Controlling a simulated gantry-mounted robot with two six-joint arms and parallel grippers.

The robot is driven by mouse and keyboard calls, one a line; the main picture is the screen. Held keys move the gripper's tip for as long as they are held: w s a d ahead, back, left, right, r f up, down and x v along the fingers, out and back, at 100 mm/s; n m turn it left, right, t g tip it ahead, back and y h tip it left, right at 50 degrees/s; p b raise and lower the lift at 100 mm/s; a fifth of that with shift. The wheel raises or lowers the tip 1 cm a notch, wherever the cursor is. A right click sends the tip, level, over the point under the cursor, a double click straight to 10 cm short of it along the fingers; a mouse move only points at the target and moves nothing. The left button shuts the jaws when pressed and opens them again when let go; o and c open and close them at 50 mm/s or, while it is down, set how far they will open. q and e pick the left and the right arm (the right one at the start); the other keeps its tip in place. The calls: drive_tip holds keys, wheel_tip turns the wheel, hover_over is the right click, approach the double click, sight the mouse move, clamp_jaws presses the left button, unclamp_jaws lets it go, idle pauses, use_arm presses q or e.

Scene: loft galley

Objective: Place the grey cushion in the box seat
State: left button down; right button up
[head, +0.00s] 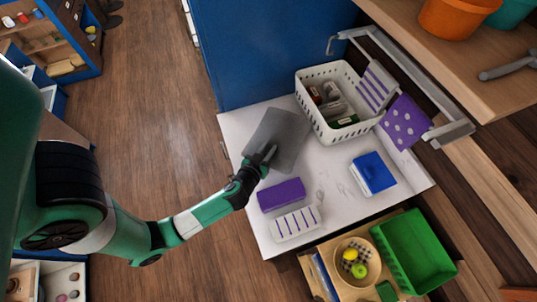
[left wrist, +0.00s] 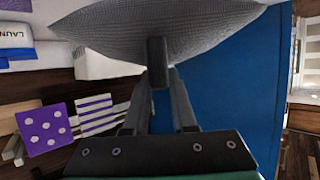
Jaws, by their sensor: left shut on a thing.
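My left gripper (head: 268,154) is shut on the near edge of the grey cushion (head: 277,136). In the left wrist view, the gripper's fingers (left wrist: 160,75) meet the cushion (left wrist: 150,25), which spans the top of the picture. In the head view the cushion overlaps the left part of a white surface (head: 335,190); I cannot tell whether it touches it. No part is clearly labelled as the box seat; the white surface may belong to it. My right gripper is not in view.
A white perforated basket (head: 318,120) holds several items. A striped cushion (head: 376,88) and a purple dotted one (head: 404,122) lean by a pale rail (head: 400,65). A purple block (head: 281,195), a striped block (head: 297,222) and a blue-and-white pack (head: 373,174) lie on the white surface. A green crate (head: 415,250) stands in front.

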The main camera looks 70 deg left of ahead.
use_arm(q)
drive_tip(key=shift+w+a+f, duration=0.1)
drive_tip(key=shift+a+f, duration=0.05)
drive_tip(key=shift+f, duration=0.05)
drive_tip(key=f+b, duration=0.3)
drive_tip(key=f, duration=0.1)
drive_tip(key=shift+w+a, duration=0.15)
drive_tip(key=shift+a, duration=0.1)
drive_tip(key=shift+r, duration=0.2)
drive_tip(key=c, duration=0.7)
unclamp_jaws()
drive_tip(key=shift+f, duration=0.1)
drive_tip(key=shift+p+v, duration=1.35)
drive_tip(key=shift+v, duration=4.7)
